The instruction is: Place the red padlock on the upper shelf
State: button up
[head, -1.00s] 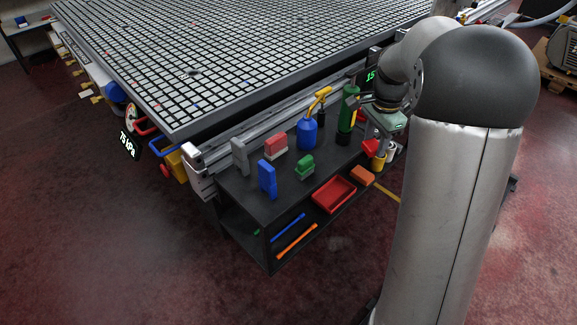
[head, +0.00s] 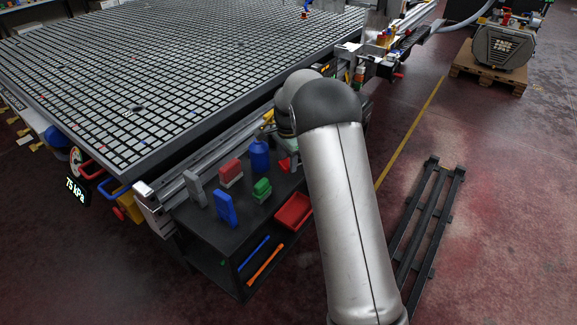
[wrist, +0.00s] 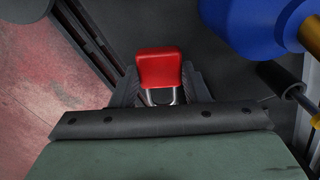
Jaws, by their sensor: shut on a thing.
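The red padlock (wrist: 160,68) is between the dark fingers of my gripper (wrist: 160,88) in the wrist view. Its red body faces away from my wrist and its metal shackle points toward it. The gripper is shut on it. A dark surface lies behind the padlock; I cannot tell whether they touch. In the head view, my arm hides most of the gripper and the padlock. The black shelf unit (head: 246,225) stands beside the grid table, with an upper top and a lower level.
The upper top holds a blue block (head: 225,208), a grey block (head: 195,188), a red-and-white block (head: 231,173), a green block (head: 262,189), a blue bottle (head: 259,155) and a red tray (head: 294,211). Blue and orange bars lie below. The blue bottle (wrist: 240,25) is close in the wrist view.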

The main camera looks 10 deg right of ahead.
jog(key=shift+f, duration=1.35)
jog(key=shift+s, duration=0.1)
jog(key=shift+f, duration=0.15)
jog(key=o, duration=1.1)
jog(key=shift+c, duration=0.2)
